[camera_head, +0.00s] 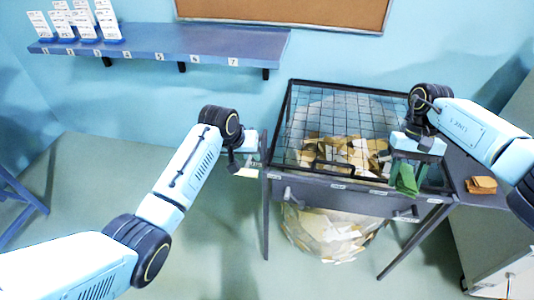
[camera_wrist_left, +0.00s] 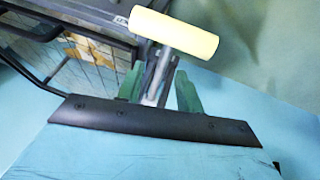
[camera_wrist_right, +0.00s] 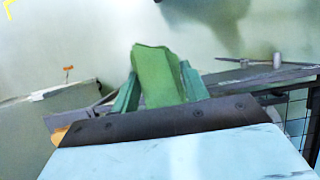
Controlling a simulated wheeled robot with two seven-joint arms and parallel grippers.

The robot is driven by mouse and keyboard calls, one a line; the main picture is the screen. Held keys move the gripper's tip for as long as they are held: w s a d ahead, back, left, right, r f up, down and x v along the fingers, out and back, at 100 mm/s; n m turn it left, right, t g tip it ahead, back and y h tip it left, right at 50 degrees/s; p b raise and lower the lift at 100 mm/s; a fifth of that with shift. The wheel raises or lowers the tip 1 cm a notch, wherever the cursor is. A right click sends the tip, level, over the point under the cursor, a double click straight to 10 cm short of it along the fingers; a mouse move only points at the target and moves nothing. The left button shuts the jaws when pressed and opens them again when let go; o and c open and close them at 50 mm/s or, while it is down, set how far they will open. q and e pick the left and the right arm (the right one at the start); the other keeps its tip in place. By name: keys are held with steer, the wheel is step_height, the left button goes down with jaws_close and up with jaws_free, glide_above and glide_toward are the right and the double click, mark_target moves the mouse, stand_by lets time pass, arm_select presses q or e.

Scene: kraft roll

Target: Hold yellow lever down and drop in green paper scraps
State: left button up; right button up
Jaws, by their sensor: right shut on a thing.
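The lever's pale yellow handle (camera_head: 246,173) sticks out at the left side of the dark mesh-topped bin frame (camera_head: 325,187). In the left wrist view the yellow handle (camera_wrist_left: 175,34) sits on a metal stem just beyond my left fingertips. My left gripper (camera_wrist_left: 158,88) is open, with a finger on either side of the stem and gaps showing. It also shows in the head view (camera_head: 246,158). My right gripper (camera_wrist_right: 155,85) is shut on a green paper scrap (camera_wrist_right: 157,76). In the head view the scrap (camera_head: 406,180) hangs at the bin's front right.
Brown and cream scraps (camera_head: 345,155) show through the mesh. A rounded bundle of scraps (camera_head: 330,232) hangs below the frame. A side shelf (camera_head: 468,180) at the right bears a small orange-brown item (camera_head: 481,185). A blue wall shelf (camera_head: 170,45) with white cards is at the back left.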

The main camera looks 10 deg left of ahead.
arm_select(q)
steer(key=shift+f, duration=0.1)
steer(key=shift+c, duration=0.3)
jaws_close()
steer(key=shift+f, duration=0.1)
